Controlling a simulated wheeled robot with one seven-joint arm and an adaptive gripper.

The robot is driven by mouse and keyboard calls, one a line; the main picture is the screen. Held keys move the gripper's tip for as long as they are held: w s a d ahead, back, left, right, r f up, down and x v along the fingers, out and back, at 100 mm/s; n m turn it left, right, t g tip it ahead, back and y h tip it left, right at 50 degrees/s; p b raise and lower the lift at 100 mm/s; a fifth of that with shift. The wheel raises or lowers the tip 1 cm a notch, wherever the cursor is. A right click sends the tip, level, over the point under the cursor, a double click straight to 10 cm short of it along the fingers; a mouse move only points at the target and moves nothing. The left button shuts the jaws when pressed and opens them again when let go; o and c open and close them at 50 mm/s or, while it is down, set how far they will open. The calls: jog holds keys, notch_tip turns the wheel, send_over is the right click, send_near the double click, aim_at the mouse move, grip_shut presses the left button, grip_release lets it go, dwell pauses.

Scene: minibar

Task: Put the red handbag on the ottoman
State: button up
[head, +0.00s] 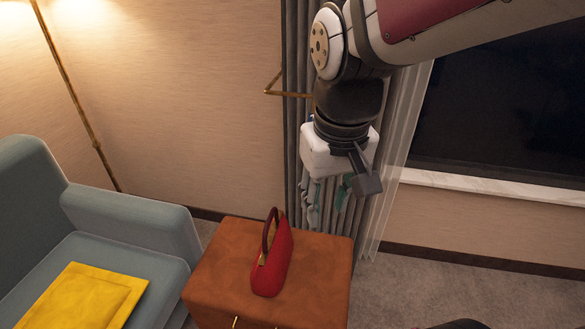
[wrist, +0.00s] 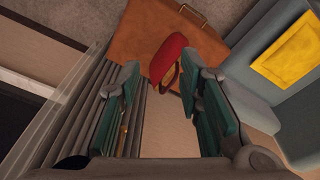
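The red handbag (head: 273,265) stands upright, its dark red handle up, on top of an orange-brown, box-shaped piece (head: 325,262) with gold details at its front. I cannot tell for sure if this piece is the ottoman; no other ottoman-like thing shows. My gripper (head: 328,200) is above and behind the bag, to its right, in front of the curtain, and not touching the bag. In the wrist view my gripper (wrist: 160,88) has its teal finger pads wide apart with nothing held. The bag (wrist: 167,57) shows beyond the fingertips, on the brown piece (wrist: 128,42).
A blue-grey armchair (head: 130,215) with a yellow cushion (head: 85,297) stands at the left, close to the brown piece. A thin floor lamp pole (head: 85,118) is behind it. Grey curtains (head: 296,100) and a window (head: 500,100) are behind my arm.

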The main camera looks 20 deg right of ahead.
jog(key=s+r+n, duration=0.1)
jog(key=s, duration=1)
jog(key=shift+a+r+t, duration=0.3)
jog(key=shift+r, duration=0.1)
jog(key=shift+r, duration=0.1)
notch_tip(320, 180, up, 10)
jog(key=t+p, duration=0.2)
jog(key=p, duration=0.6)
jog(key=shift+f, duration=0.25)
